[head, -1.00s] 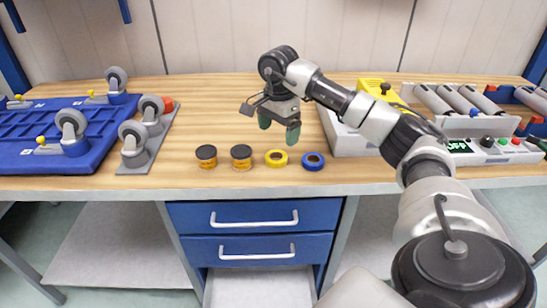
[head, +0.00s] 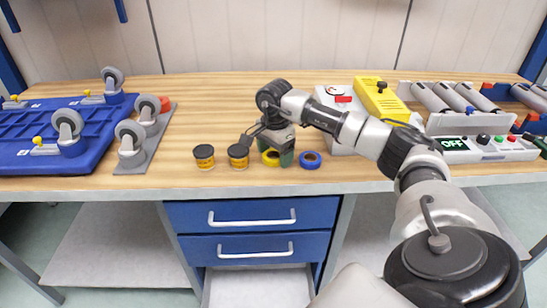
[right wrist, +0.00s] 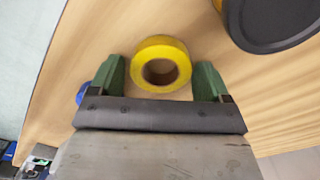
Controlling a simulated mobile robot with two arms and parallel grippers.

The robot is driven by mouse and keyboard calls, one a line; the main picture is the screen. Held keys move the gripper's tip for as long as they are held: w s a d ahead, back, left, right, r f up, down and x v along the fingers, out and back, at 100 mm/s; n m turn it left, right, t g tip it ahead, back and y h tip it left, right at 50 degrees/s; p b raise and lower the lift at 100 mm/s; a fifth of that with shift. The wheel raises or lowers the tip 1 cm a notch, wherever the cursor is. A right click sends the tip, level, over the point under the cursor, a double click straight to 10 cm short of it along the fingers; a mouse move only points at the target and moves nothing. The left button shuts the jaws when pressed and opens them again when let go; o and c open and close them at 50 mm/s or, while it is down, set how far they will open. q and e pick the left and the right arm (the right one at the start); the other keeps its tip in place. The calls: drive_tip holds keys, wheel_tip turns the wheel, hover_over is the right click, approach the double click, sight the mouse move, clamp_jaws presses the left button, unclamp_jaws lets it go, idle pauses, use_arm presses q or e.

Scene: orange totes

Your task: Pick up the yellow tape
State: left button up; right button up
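The yellow tape (head: 269,158) is a roll lying flat on the wooden workbench near its front edge, partly hidden by my right gripper in the head view. My right gripper (head: 278,155) is low over the bench at the tape. In the right wrist view the yellow tape (right wrist: 160,67) lies between the two green fingers of the open right gripper (right wrist: 158,80), with a gap on each side. Whether the fingertips reach down to the bench I cannot tell. My left gripper is not in view.
A blue tape (head: 310,159) lies just right of the gripper. Two yellow jars with black lids stand to the left, the nearer one (head: 238,156) close to the gripper. A blue platform with casters (head: 95,168) is far left; a control box (head: 490,148) is right.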

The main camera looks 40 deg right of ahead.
drive_tip(key=c, duration=0.7)
drive_tip(key=shift+r, duration=0.1)
